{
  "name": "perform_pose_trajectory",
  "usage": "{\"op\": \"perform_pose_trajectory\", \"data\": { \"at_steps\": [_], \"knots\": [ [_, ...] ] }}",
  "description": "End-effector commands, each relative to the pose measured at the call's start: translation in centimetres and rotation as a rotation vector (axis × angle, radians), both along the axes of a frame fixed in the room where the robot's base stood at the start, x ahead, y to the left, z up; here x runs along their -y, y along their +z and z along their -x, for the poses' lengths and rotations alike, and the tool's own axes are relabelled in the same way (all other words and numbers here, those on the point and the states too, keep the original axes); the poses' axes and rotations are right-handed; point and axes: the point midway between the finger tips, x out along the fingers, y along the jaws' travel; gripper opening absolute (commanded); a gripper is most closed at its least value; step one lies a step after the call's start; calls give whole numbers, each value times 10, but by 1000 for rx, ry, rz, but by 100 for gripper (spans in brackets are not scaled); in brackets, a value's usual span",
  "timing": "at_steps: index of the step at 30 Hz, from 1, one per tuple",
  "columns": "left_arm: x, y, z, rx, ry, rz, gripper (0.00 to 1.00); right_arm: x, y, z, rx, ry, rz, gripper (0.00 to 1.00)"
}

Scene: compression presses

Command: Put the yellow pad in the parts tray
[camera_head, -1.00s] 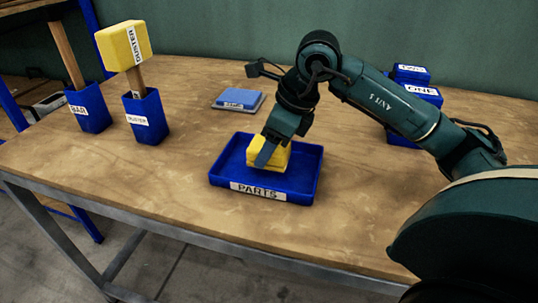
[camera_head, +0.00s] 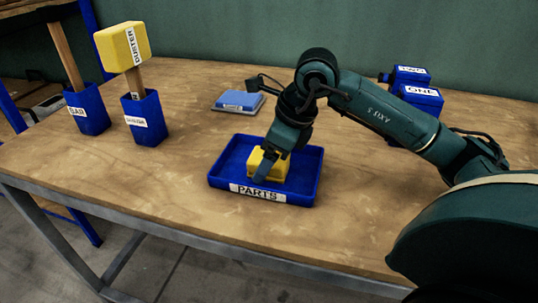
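The yellow pad (camera_head: 280,168) is inside the blue parts tray (camera_head: 313,175), low between its walls and near the middle. The tray carries a PARTS label on its front wall. My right gripper (camera_head: 266,168) comes down from above over the pad. One finger shows against the near face of the pad, and the other is hidden behind it. The gripper looks shut on the pad. Whether the pad's underside touches the tray floor is hidden. My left gripper is not in view.
A yellow-headed duster (camera_head: 122,47) stands in a blue holder (camera_head: 145,118) at left, beside another holder (camera_head: 88,110) with a wooden handle. A blue-topped grey block (camera_head: 238,101) lies behind the tray. The front-left tabletop is clear.

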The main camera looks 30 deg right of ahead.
Motion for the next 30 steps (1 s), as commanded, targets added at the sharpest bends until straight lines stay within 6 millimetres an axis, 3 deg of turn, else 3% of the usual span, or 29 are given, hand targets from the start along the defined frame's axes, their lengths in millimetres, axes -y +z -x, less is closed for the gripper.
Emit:
{"op": "perform_pose_trajectory", "data": {
  "at_steps": [7,21,30],
  "knots": [
    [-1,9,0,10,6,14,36,3,17,3,4,-1,0,75],
    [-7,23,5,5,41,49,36,26,102,30,2,-2,0,75],
    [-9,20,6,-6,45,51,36,30,115,35,0,0,-1,75]
  ]
}}
